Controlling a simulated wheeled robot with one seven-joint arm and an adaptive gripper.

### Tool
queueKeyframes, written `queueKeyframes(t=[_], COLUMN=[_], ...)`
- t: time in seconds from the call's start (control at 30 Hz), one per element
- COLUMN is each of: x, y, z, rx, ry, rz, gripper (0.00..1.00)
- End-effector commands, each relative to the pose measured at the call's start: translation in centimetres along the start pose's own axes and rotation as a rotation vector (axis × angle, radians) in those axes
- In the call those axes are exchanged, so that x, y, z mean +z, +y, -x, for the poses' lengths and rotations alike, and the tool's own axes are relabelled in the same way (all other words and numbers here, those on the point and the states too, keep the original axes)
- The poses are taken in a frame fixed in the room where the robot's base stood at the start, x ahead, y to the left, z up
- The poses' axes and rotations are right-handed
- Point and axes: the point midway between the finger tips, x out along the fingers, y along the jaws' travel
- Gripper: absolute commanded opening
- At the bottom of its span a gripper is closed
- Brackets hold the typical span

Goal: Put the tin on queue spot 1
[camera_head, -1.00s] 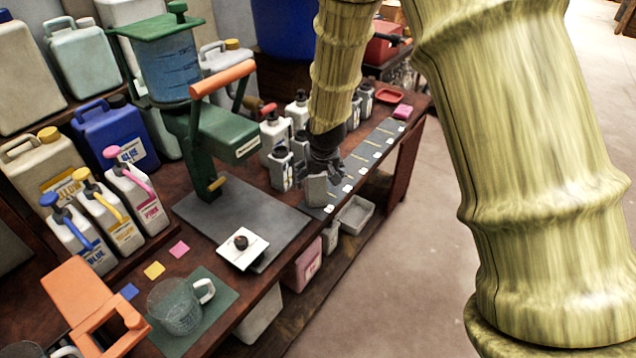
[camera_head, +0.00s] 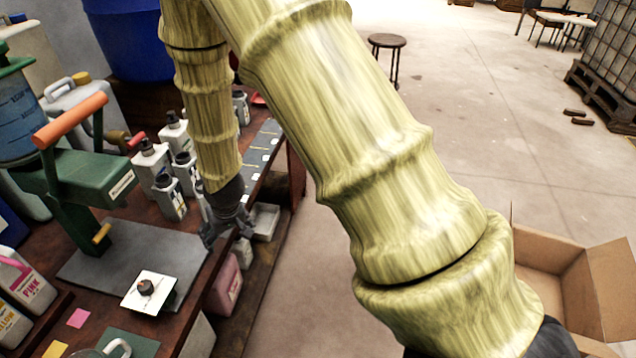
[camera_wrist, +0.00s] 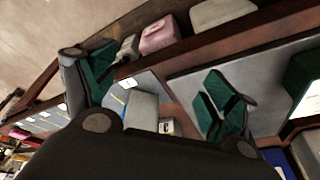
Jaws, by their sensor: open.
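The tin (camera_wrist: 143,111) is a plain grey block-like can. In the wrist view it stands at the near end of the grey queue strip (camera_wrist: 45,122), beside a small white label (camera_wrist: 128,83). My gripper (camera_wrist: 158,95) is open, its green-padded fingers apart, with the tin showing between and beyond them, closer to the left finger. I cannot tell whether either finger touches it. In the head view my gripper (camera_head: 226,232) is low at the bench's front edge, and I cannot make out the tin there. The strip (camera_head: 262,150) runs away behind my arm.
White and grey bottles (camera_head: 168,195) stand left of my gripper. A green press (camera_head: 90,175) with an orange handle stands over a grey plate (camera_head: 150,250). A white card (camera_head: 150,292) lies on the plate's edge.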

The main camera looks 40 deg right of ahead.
Motion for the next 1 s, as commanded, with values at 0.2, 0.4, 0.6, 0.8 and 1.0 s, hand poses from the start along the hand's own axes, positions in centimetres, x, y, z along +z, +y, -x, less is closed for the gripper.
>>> queueKeyframes(t=[0.2,0.4,0.6,0.8,1.0], x=[9.9,18.9,28.0,35.6,39.2], y=[1.0,2.1,3.6,5.2,6.1], z=[-5.8,-9.1,-10.8,-10.9,-10.5], rx=[-0.025,-0.029,-0.015,0.011,0.029], ry=[-0.086,-0.151,-0.214,-0.266,-0.291], rz=[0.005,0.010,0.021,0.037,0.051], gripper=[0.85,0.85,0.85,0.85,0.85])
